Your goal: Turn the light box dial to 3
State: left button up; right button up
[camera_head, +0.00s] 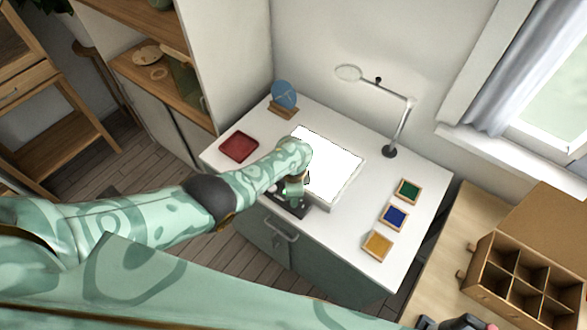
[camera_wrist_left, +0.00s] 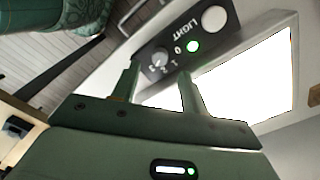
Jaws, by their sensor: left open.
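The light box (camera_head: 330,163) lies on the white desk, its top panel glowing bright white. In the left wrist view its panel (camera_wrist_left: 245,75) is lit, and a dark strip marked LIGHT runs along one edge.
A red tray (camera_head: 239,147) and a blue disc on a wooden stand (camera_head: 284,95) are on the desk. A magnifier lamp (camera_head: 398,125) stands behind. Green (camera_head: 408,191), blue (camera_head: 394,217) and yellow (camera_head: 377,246) trays lie right. A divided box (camera_head: 525,280) is farther right.

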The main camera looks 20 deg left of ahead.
pick_arm(q)
notch_tip(320, 180, up, 12)
jog(key=p, duration=0.6)
jog(key=shift+f, duration=0.25)
pick_arm(e)
notch_tip(320, 180, up, 8)
pick_arm(q)
jog(key=shift+f, duration=0.1)
pick_arm(e)
jog(key=shift+w, duration=0.1)
